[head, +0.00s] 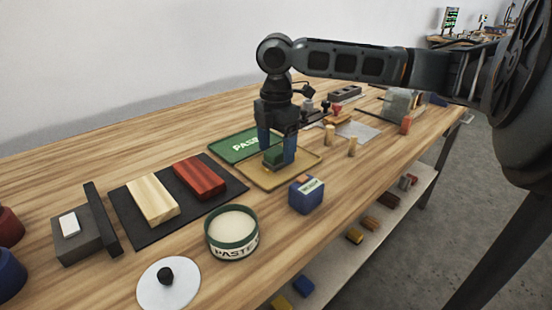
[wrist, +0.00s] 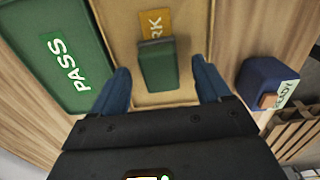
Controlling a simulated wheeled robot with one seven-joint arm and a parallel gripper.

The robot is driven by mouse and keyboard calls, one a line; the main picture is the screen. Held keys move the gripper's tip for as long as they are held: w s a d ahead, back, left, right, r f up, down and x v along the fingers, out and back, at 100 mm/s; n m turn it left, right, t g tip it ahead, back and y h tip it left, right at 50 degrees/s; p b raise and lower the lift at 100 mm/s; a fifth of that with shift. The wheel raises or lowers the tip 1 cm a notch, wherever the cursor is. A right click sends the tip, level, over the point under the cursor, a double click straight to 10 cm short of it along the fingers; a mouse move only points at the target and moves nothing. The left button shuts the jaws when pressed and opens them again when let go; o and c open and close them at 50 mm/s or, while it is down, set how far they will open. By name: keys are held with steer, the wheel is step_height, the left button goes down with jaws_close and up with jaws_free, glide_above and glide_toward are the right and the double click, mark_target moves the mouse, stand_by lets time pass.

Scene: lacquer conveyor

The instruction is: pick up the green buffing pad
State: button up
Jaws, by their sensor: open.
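The green buffing pad (wrist: 158,65) is a small dark green block lying in the tan tray whose label partly reads "RK" (wrist: 182,96). In the head view the pad (head: 273,156) shows between my fingers, partly hidden by them. My gripper (wrist: 160,82) is open, with one blue finger on each side of the pad and visible gaps between fingers and pad in the wrist view. In the head view my gripper (head: 277,155) points down over the tray (head: 302,171). Whether the fingertips touch the tray I cannot tell.
A green PASS tray (head: 228,146) lies beside the tan tray. A blue box marked READY (head: 306,196) stands close on the other side. An open PASTE tin (head: 232,234) and a dark mat (head: 126,222) with a pale and a red block are nearer. Small wooden pieces (head: 352,147) stand beyond.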

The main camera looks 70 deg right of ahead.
step_height(320, 180, down, 2)
steer(key=c, duration=1.1)
